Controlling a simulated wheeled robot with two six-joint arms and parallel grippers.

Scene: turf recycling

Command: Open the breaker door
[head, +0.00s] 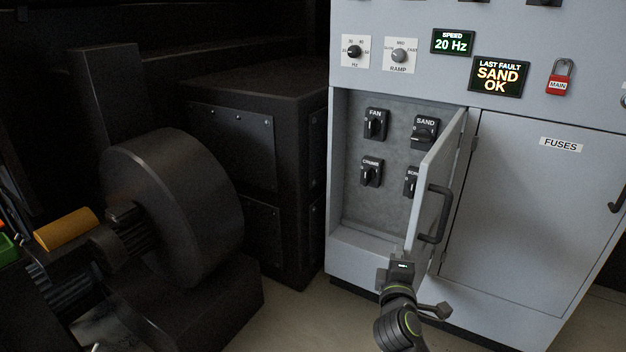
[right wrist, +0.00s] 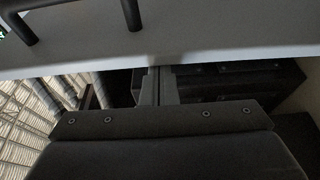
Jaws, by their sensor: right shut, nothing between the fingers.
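The grey breaker door (head: 437,185) stands swung out from the cabinet, hinged on its right side, with a black bar handle (head: 433,214) on its outer face. My right gripper (head: 403,263) is shut and empty at the door's lower free corner. In the right wrist view its fingers (right wrist: 157,85) are together at the edge of the door panel (right wrist: 200,35); I cannot tell if they touch it. My left gripper is out of view.
The FUSES door (head: 530,215) to the right is closed. A red MAIN padlock (head: 558,84), displays and two knobs are on the panel above. A black box unit (head: 240,150) and a round dark machine housing (head: 180,205) stand to the left. Some bare floor (head: 300,315) shows in front.

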